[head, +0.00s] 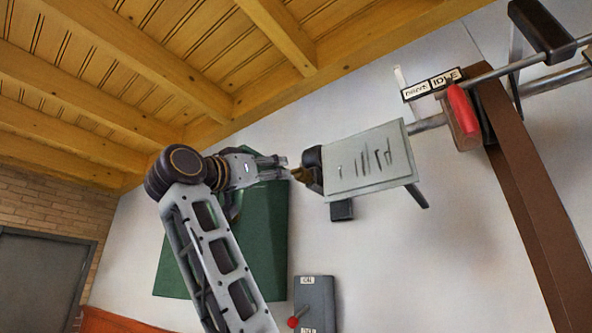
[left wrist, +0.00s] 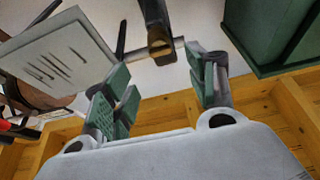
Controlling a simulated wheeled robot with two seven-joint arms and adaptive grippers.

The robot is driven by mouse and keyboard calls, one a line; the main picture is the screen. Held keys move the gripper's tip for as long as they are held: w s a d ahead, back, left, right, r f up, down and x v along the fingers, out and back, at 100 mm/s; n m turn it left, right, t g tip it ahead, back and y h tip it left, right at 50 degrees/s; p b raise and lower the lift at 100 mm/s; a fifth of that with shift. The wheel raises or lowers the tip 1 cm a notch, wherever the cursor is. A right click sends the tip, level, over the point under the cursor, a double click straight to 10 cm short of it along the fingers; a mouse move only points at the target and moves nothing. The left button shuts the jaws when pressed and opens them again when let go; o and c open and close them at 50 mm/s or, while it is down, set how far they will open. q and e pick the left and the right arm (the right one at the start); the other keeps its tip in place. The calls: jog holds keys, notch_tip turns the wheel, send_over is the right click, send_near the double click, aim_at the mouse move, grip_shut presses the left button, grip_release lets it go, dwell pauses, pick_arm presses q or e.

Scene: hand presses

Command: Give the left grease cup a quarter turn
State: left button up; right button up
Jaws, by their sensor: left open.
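A small brass piece, apparently the left grease cup (head: 301,175), sticks out from a dark block at the left end of the pale panel. In the left wrist view the brass cup (left wrist: 159,44) shows at the end of a dark arm-like part, ahead of my fingers. My left gripper (head: 284,167) reaches in from the left, its tips close to the cup. In the left wrist view my left gripper (left wrist: 165,84) is open, with green pads wide apart and nothing held between them. I cannot tell whether a fingertip touches the cup. My right gripper is not in view.
The pale panel with dark marks (head: 368,163) stands right of the cup. A green box (head: 262,240) lies below my left gripper. A grey switch box (head: 315,300) with a red knob is lower down. A red handle (head: 463,117) and an "IDLE" sign (head: 446,77) are at right.

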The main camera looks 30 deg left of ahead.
aim_at(294, 171)
pick_arm(q)
jog(key=shift+p+x, duration=2.3)
jog(key=shift+x, duration=3.45)
jog(key=shift+f, duration=0.1)
jog(key=c, duration=1)
